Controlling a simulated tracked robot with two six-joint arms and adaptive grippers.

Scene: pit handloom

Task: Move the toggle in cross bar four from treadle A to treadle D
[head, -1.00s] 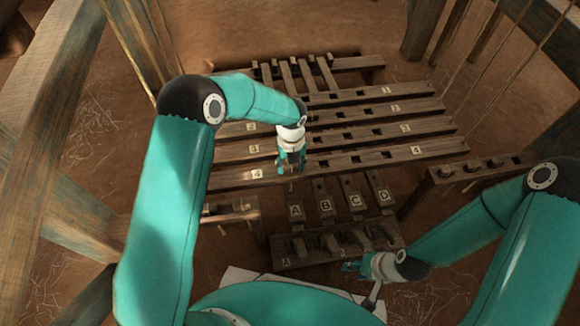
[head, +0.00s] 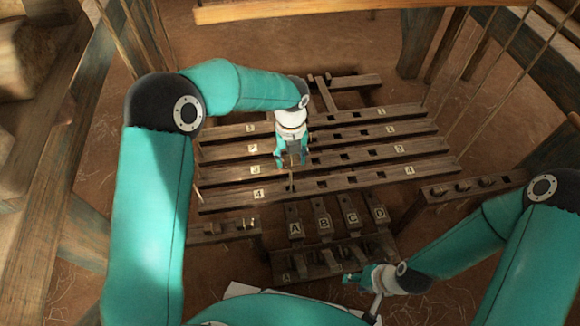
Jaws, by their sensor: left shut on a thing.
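Cross bar four (head: 335,184), marked 4 at both ends, is the nearest of the slatted bars and has several dark slots. My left gripper (head: 291,162) is shut on the toggle, a small piece mostly hidden between the fingers, and holds it above bar four. A thin cord-like line (head: 291,181) runs from below the fingers to the bar at its leftmost slot, in line with treadle A (head: 295,228). Treadle D (head: 379,214) is the rightmost of the lettered treadles. My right gripper (head: 352,279) hangs at the front; its small fingers do not show whether they are open.
Treadles B (head: 324,224) and C (head: 352,218) lie between A and D. A pegged rail (head: 475,187) stands at the right, and a small rail (head: 225,231) at the left. Upright cords run at the right. A beam (head: 350,11) crosses the top.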

